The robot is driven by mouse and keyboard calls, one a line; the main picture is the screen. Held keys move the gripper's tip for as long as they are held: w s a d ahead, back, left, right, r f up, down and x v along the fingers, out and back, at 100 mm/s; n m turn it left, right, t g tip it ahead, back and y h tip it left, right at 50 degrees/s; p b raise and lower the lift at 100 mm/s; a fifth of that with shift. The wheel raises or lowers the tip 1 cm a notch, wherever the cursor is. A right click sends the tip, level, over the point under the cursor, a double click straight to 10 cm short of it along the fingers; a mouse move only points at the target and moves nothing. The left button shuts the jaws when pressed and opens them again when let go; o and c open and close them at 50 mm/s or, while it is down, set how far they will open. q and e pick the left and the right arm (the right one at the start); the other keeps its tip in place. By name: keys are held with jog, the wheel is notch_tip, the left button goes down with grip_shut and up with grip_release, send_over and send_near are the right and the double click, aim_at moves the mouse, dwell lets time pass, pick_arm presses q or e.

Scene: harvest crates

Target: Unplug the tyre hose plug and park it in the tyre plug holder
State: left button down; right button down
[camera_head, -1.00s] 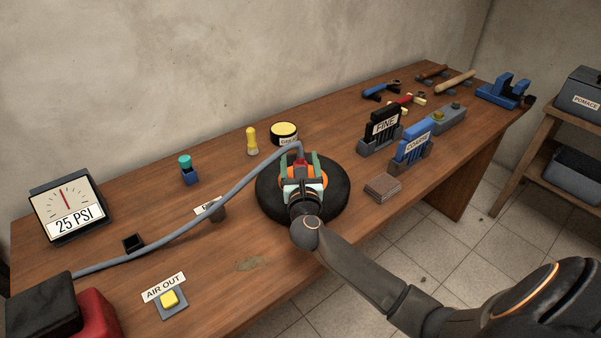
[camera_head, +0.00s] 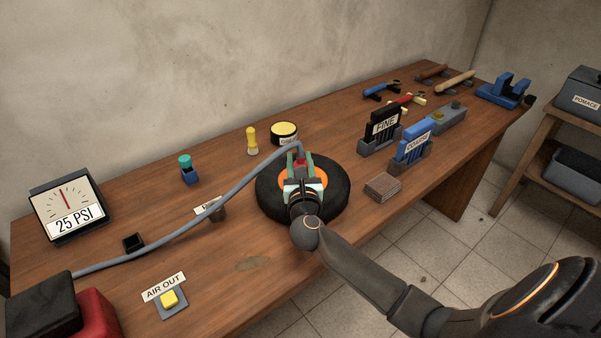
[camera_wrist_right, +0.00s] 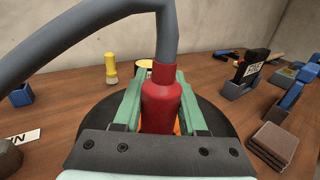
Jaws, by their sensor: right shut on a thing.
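The red tyre hose plug (camera_wrist_right: 162,105) stands upright over the orange hub (camera_head: 289,181) of the black tyre (camera_head: 338,201); its lower end is hidden, so I cannot tell how it sits there. The grey hose (camera_head: 240,183) runs from its top to the left. My right gripper (camera_head: 301,166) is shut on the plug, with a green finger on each side, also in the right wrist view (camera_wrist_right: 161,100). A small black square socket (camera_head: 133,242) and a dark round post (camera_head: 217,213) with a partly hidden label stand left of the tyre; I cannot tell which is the holder. My left gripper is not in view.
A gauge (camera_head: 67,208) reads 25 PSI at the left. A yellow AIR OUT button (camera_head: 170,298) is at the front. A yellow-topped round tin (camera_head: 284,131) and a yellow tool (camera_head: 252,141) stand behind the tyre. FINE (camera_head: 383,127) and COARSE (camera_head: 416,148) holders are at the right.

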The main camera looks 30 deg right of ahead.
aim_at(300, 157)
jog(key=shift+r, duration=0.1)
jog(key=shift+r, duration=0.25)
notch_tip(300, 157, up, 2)
jog(key=shift+r+p, duration=0.2)
jog(key=shift+p, duration=0.1)
jog(key=s+a+r+p, duration=0.1)
jog(key=s+a+r, duration=0.5)
jog(key=s+r, duration=0.4)
jog(key=s, duration=0.2)
jog(key=shift+s+a, duration=0.15)
jog(key=shift+s, duration=0.15)
jog(key=shift+r+p, duration=1.85)
jog(key=shift+r, duration=0.85)
